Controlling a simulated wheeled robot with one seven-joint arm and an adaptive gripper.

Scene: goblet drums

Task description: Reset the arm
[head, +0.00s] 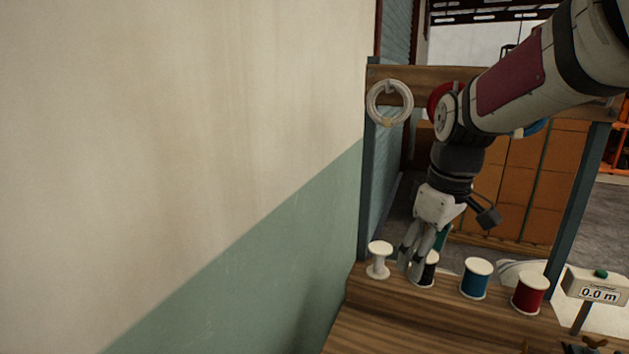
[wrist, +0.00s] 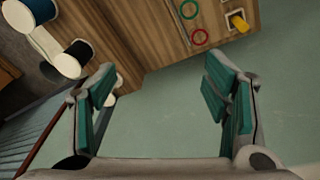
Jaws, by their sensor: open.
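My gripper (head: 412,264) hangs fingers-down at the end of my arm, over the wooden bench. In the head view it partly covers a black spool (head: 428,272). In the wrist view my gripper (wrist: 160,82) is open, its green-padded fingers wide apart with nothing between them. The black spool (wrist: 74,60) shows beyond the left finger there. A blue spool (wrist: 38,8) is at the upper left corner.
The bench (head: 400,318) also bears a white bare spool (head: 379,262), a blue spool (head: 475,281), a red spool (head: 530,296) and a 0.0 m counter (head: 598,287). A white coil (head: 372,103) hangs behind. A wall (head: 180,140) closes the left side.

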